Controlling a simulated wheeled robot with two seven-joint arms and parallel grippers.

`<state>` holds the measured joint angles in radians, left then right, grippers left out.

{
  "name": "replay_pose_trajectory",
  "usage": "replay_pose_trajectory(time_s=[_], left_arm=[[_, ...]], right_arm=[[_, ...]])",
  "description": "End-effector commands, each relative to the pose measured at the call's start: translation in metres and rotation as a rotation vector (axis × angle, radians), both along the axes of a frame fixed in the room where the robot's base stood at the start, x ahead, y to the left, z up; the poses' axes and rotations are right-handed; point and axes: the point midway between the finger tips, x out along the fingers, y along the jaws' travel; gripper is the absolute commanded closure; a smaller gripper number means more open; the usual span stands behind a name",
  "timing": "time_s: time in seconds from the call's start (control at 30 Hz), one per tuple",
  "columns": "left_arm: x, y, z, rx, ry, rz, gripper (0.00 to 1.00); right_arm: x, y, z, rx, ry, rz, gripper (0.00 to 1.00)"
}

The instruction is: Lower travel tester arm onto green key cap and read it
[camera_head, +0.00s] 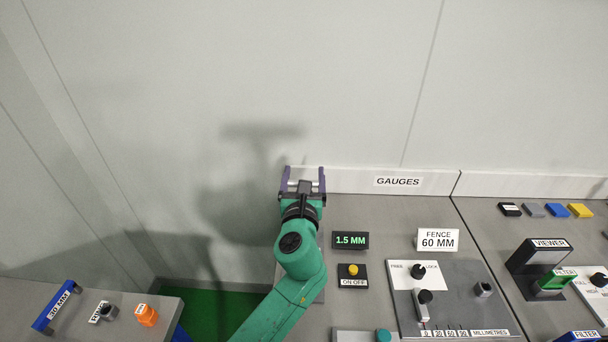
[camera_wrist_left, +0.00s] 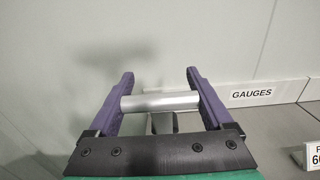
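My left gripper (camera_head: 302,184) is at the back edge of the grey bench, left of the GAUGES sign. In the left wrist view its purple fingers (camera_wrist_left: 160,92) stand on either side of a silver bar (camera_wrist_left: 160,102), which spans the gap and appears to touch both. A grey stem shows below the bar. I take this bar for the tester arm's handle. A display (camera_head: 350,240) reads 1.5 MM in green. I cannot make out the green key cap; my left arm hides part of the bench. My right gripper is not in view.
A yellow button (camera_head: 353,270) marked ON OFF sits below the display. Right of it are a FENCE 60 MM sign (camera_head: 438,240) and a fence plate (camera_head: 457,300) with black knobs. A teal round part (camera_head: 384,336) is cut off below. The wall (camera_head: 380,90) is close behind.

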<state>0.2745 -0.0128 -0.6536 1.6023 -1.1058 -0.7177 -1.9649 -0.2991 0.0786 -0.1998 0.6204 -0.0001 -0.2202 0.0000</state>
Motion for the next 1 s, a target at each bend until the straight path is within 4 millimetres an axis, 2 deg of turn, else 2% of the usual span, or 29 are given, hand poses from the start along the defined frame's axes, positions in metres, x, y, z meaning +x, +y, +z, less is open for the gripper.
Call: replay_pose_trajectory(time_s=[0.03,0.17,0.37,0.57,0.67,0.9,1.0], left_arm=[[0.000,0.000,0.000,0.000,0.000,0.000,0.50],[0.000,0.000,0.000,0.001,0.000,0.000,0.99],[-0.002,0.000,-0.002,0.001,-0.005,0.001,1.00],[-0.014,0.000,-0.011,0.003,-0.058,0.001,1.00],[-0.025,0.001,-0.018,0.004,-0.108,0.000,1.00],[-0.063,0.001,-0.038,0.004,-0.280,0.000,1.00],[-0.079,0.000,-0.044,0.006,-0.356,0.000,1.00]], right_arm=[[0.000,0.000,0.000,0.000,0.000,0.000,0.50],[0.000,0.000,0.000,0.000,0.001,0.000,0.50],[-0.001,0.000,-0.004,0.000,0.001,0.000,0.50],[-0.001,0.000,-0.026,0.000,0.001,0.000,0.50],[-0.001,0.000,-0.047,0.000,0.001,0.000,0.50],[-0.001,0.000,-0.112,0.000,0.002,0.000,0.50],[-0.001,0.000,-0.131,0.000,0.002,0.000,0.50]])
